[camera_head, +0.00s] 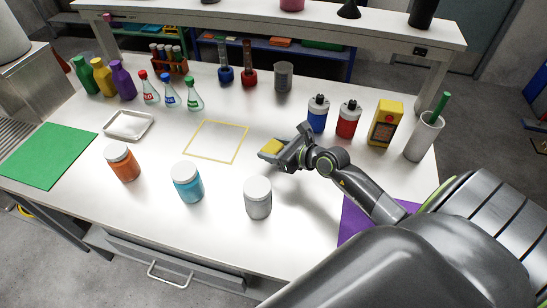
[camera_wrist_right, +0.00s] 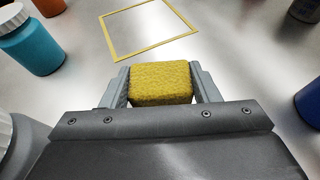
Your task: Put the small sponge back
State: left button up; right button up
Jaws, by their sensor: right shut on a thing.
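The small yellow sponge (camera_wrist_right: 162,84) is held between the two fingers of my right gripper (camera_wrist_right: 162,90) in the right wrist view. In the head view the sponge (camera_head: 272,146) shows at the tip of my right gripper (camera_head: 272,153), low over the white table, right of the yellow square outline (camera_head: 216,141). I cannot tell whether the sponge touches the table. The outline is empty; in the wrist view it (camera_wrist_right: 148,28) lies just beyond the sponge. My left gripper is not in view.
Orange (camera_head: 122,162), blue (camera_head: 187,182) and white (camera_head: 257,197) jars stand along the front. A metal tray (camera_head: 129,125) lies left of the outline. Blue (camera_head: 318,114) and red (camera_head: 348,119) bottles stand behind my right gripper. Flasks (camera_head: 193,95) stand behind the tray.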

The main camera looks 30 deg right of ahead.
jog(key=shift+f+b, duration=0.35)
jog(key=shift+f, duration=1.4)
jog(key=shift+f, duration=0.2)
jog(key=o, duration=1)
jog(key=shift+r, duration=0.1)
jog(key=shift+r, duration=0.15)
jog(key=v, duration=1.2)
jog(key=shift+r+p, duration=0.1)
jog(key=shift+p, duration=0.3)
